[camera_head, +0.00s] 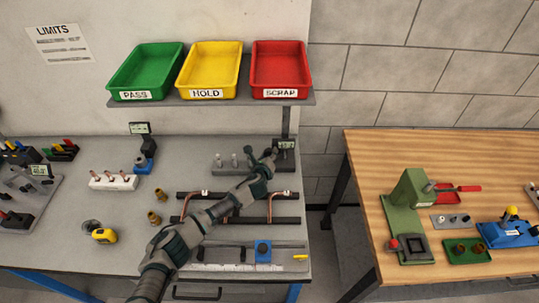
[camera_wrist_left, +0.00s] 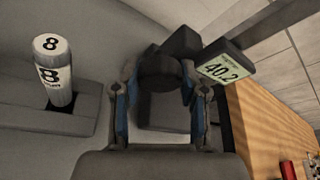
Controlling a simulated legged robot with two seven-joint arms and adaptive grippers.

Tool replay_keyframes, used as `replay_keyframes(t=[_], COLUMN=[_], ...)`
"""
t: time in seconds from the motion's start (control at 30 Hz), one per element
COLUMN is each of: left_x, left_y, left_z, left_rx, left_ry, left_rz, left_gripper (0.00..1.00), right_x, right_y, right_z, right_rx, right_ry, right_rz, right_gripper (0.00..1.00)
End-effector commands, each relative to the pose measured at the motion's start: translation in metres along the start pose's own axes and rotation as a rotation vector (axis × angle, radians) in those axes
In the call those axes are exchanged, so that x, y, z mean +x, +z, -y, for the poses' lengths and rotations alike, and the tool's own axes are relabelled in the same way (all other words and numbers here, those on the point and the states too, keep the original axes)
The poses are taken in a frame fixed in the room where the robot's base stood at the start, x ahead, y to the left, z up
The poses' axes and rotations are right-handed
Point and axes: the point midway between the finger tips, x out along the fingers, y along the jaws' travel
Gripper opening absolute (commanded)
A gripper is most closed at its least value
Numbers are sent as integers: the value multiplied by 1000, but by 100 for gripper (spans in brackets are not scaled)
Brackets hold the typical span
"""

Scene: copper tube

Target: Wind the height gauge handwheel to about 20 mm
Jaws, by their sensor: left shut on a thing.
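The height gauge (camera_head: 286,122) stands at the right end of the grey bench, with an upright column and a small display (camera_head: 287,143). In the left wrist view the display (camera_wrist_left: 220,68) reads 40.2. My left gripper (camera_head: 266,158) reaches the gauge from the front left. In the left wrist view its two blue-lined fingers (camera_wrist_left: 160,78) are shut on the dark round handwheel (camera_wrist_left: 160,66), one on each side. The gripper and arm hide much of the gauge's lower part in the head view. My right gripper is not in view.
Grey pins (camera_head: 235,160) stand in a block left of the gauge; one pin (camera_wrist_left: 52,70), marked 8 and B, is close by in the wrist view. Black bars with copper tubes (camera_head: 185,207) lie under my arm. A shelf with green, yellow and red trays (camera_head: 280,68) hangs above.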

Motion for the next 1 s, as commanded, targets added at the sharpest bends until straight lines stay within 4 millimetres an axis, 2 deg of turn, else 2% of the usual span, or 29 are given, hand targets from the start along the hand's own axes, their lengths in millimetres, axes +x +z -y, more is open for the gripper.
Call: replay_keyframes(t=[0.5,0.53,0.6,0.63,1.0], left_x=[0,0,0,0,-1], left_y=[-3,-3,-3,-2,-1], left_z=[0,0,0,0,0], left_rx=[-24,-24,-24,-24,-24], left_ry=[-10,-10,-10,-10,-11], left_rz=[-4,-4,-4,-3,-1], left_gripper=[8,45,62,67,67], right_x=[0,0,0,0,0], right_y=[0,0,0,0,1], right_z=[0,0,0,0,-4], right_rx=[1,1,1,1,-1], right_ry=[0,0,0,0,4], right_rz=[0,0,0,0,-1], right_gripper=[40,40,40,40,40])
